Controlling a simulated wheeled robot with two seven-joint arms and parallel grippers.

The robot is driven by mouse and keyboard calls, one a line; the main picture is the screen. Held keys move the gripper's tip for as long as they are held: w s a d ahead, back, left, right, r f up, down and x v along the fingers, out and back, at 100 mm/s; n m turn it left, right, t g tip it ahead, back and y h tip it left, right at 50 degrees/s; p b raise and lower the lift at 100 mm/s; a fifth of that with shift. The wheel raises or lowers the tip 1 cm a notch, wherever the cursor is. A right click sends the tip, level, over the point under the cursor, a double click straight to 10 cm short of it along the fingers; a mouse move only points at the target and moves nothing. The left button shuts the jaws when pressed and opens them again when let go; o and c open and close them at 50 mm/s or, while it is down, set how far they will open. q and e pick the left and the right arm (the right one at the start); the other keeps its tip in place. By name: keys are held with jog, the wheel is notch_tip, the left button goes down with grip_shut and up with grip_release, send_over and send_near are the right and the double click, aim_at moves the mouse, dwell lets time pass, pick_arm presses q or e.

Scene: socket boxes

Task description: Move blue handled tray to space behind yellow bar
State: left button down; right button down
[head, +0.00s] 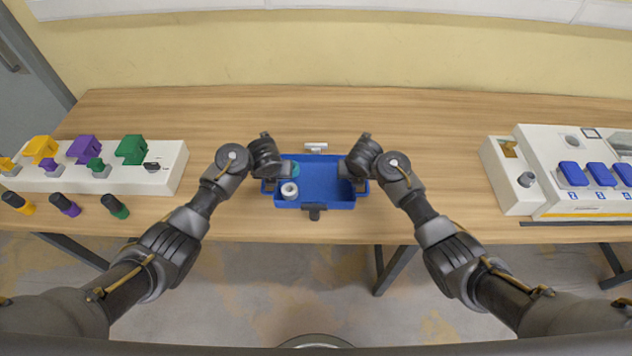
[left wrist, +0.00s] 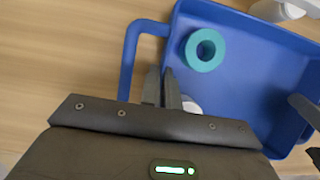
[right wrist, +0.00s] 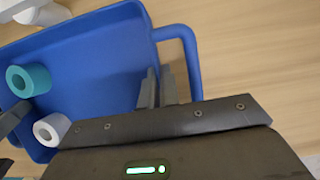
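The blue handled tray (head: 322,182) is near the front middle of the table, with a teal ring (left wrist: 204,50) and a white ring (head: 289,190) inside. My left gripper (left wrist: 162,88) is at its left end, fingers close together on both sides of the end wall, inside the handle loop. My right gripper (right wrist: 158,85) grips the right end wall the same way. In the head view my wrists hide both fingertips. I cannot tell if the tray touches the table. No yellow bar shows clearly.
A small white and grey fixture (head: 316,147) stands just behind the tray. A dark grey clip (head: 314,210) is at the tray's front. A white panel with coloured sockets (head: 110,168) is left, a white box with blue covers (head: 560,170) right. The wood table (head: 400,120) behind is clear.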

pick_arm(q)
jog(key=shift+r, duration=0.2)
pick_arm(e)
jog(key=shift+r, duration=0.15)
